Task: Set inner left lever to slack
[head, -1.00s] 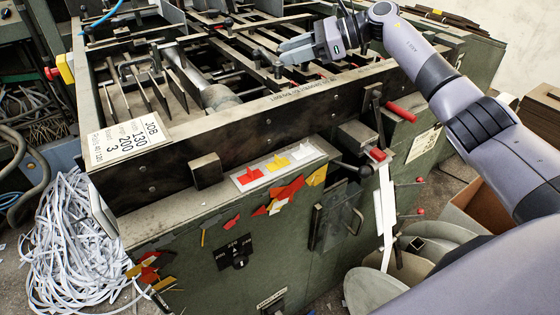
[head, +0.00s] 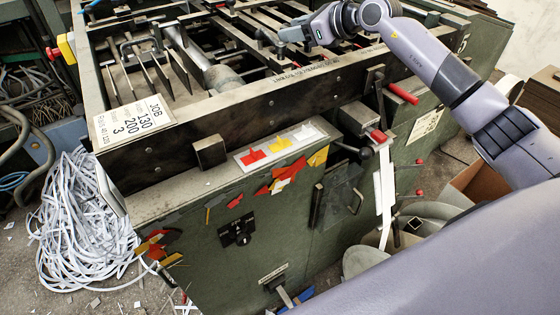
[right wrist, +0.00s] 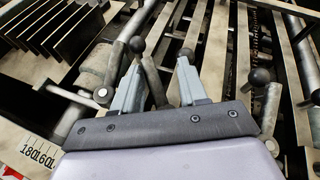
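Several levers with round black knobs stand among the slats inside the machine frame; I cannot tell surely which is the inner left one. My right gripper (head: 287,36) is over this lever area, its grey fingers apart. Another knob (right wrist: 187,54) is at the right fingertip. A third knobbed lever (right wrist: 260,77) stands to the right, clear of the fingers. Contact cannot be told. My left gripper is not in view.
The dark front beam (head: 270,105) of the machine carries a JOB card (head: 133,118). A red-handled lever (head: 403,93) sticks out at the right. Paper strips (head: 75,230) lie heaped on the floor at left. Slats and rods crowd the gripper.

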